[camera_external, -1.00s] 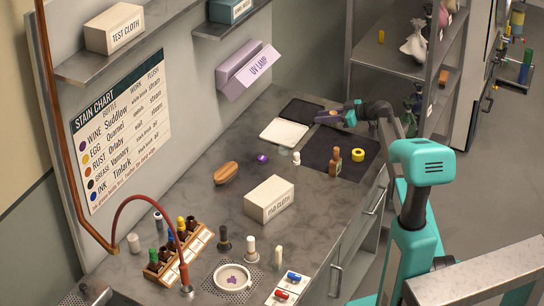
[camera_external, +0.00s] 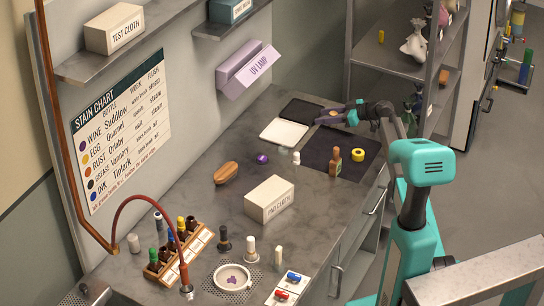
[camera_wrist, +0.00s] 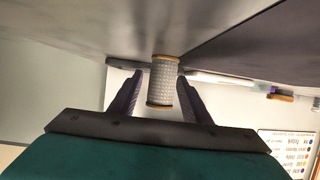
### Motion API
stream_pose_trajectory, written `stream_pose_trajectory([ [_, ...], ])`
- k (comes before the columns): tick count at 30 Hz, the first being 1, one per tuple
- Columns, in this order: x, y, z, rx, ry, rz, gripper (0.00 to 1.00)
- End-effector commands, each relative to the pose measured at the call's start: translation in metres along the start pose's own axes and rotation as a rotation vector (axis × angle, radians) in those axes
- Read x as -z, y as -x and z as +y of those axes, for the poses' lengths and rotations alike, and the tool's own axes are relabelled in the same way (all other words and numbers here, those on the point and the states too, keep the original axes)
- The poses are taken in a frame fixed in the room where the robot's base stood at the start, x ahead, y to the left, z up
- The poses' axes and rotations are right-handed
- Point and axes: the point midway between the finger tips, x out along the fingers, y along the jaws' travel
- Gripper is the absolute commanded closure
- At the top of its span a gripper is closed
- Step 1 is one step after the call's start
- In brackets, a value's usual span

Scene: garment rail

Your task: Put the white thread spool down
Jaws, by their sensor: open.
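The white thread spool (camera_wrist: 162,82), with tan rims, is between the two purple fingers of my gripper (camera_wrist: 158,98) in the wrist view. The fingers are spread, with a gap on the spool's left side; it is close to the right finger, and I cannot tell whether they touch. The spool's far end appears to meet the grey worktop, which shows at the top of this upside-down view. In the external view my gripper (camera_external: 330,117) is low over the back right of the worktop, by the dark mats. A tan spool end shows faintly between the fingers there.
A white pad (camera_external: 284,131) lies left of my gripper. A small white bottle (camera_external: 296,158) is nearby. Shelving (camera_external: 400,60) rises behind my arm.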

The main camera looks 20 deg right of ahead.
Motion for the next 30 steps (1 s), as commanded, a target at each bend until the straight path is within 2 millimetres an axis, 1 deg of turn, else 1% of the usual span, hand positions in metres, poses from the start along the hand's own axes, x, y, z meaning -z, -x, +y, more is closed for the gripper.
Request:
stream_pose_trajectory([
  [12,-0.002,0.065,-0.001,-0.003,0.0,0.0,0.56],
  [18,-0.002,0.094,0.0,-0.002,0.0,0.0,0.56],
  [24,-0.001,0.11,0.0,-0.001,-0.001,0.0,0.56],
  [30,-0.001,0.113,0.0,-0.001,-0.001,0.0,0.56],
])
